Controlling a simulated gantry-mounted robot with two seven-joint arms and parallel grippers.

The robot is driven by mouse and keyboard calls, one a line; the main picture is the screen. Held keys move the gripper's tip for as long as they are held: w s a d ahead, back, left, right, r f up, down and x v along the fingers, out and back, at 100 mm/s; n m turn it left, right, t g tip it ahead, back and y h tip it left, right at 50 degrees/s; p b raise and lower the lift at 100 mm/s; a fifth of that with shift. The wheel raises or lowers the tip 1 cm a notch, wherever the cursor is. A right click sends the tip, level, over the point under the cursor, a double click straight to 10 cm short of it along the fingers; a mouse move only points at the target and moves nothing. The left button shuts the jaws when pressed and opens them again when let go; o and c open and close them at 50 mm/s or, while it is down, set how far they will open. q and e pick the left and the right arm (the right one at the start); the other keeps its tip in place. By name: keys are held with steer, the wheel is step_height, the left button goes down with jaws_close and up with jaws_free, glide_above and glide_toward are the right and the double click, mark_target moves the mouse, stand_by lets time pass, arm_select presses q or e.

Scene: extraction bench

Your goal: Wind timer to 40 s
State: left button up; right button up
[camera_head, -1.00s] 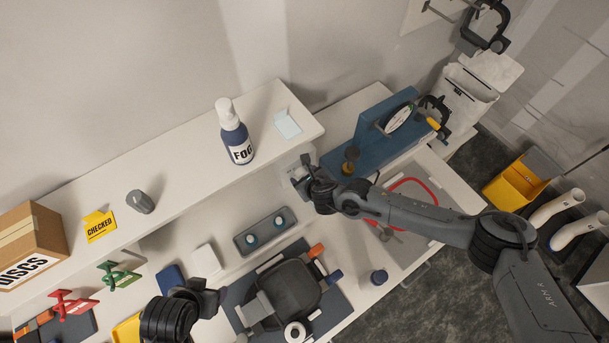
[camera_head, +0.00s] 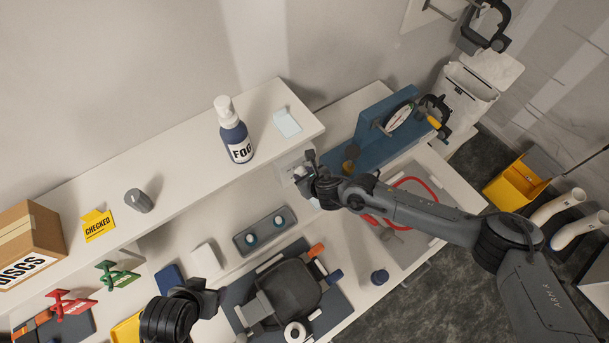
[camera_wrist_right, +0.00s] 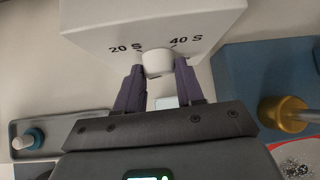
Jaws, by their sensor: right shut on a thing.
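The timer is a white box (camera_wrist_right: 150,25) printed "20 S" and "40 S". It also shows in the head view (camera_head: 288,163), mounted below the shelf and partly covered by my right gripper. Its round white knob (camera_wrist_right: 158,62) sits between the purple fingers of my right gripper (camera_wrist_right: 158,74), which is shut on it. In the head view my right gripper (camera_head: 300,176) is up against the timer's front. No pointer mark on the knob can be made out. My left gripper (camera_head: 212,298) hangs at the lower left, away from the timer; its jaws are too small to judge.
A blue press-like fixture (camera_head: 375,137) with a dial and brass knob stands right of the timer. A grey tray (camera_head: 265,231) with white-topped items lies below left. The shelf (camera_head: 185,180) above carries a FOG bottle (camera_head: 234,135). A red hose loop (camera_head: 428,184) lies at right.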

steer(key=y+b, duration=0.1)
steer(key=m+g+y+b, duration=0.1)
steer(key=y+b, duration=0.1)
steer(key=b, duration=0.1)
steer(key=shift+w+d+f+m+g, duration=0.15)
steer(key=shift+d+f+m+g, duration=0.05)
steer(key=shift+d+m+g, duration=0.1)
steer(key=shift+r+m+y+b, duration=0.15)
steer(key=shift+m+y+b, duration=0.25)
steer(key=shift+y+b, duration=0.3)
steer(key=shift+g, duration=0.3)
steer(key=o, duration=1)
steer(key=shift+o, duration=0.2)
steer(key=b+v, duration=0.1)
steer(key=v, duration=0.9)
steer(key=shift+s+d+r+b, duration=0.2)
steer(key=shift+d+r+b, duration=0.05)
steer(key=shift+r+b, duration=0.1)
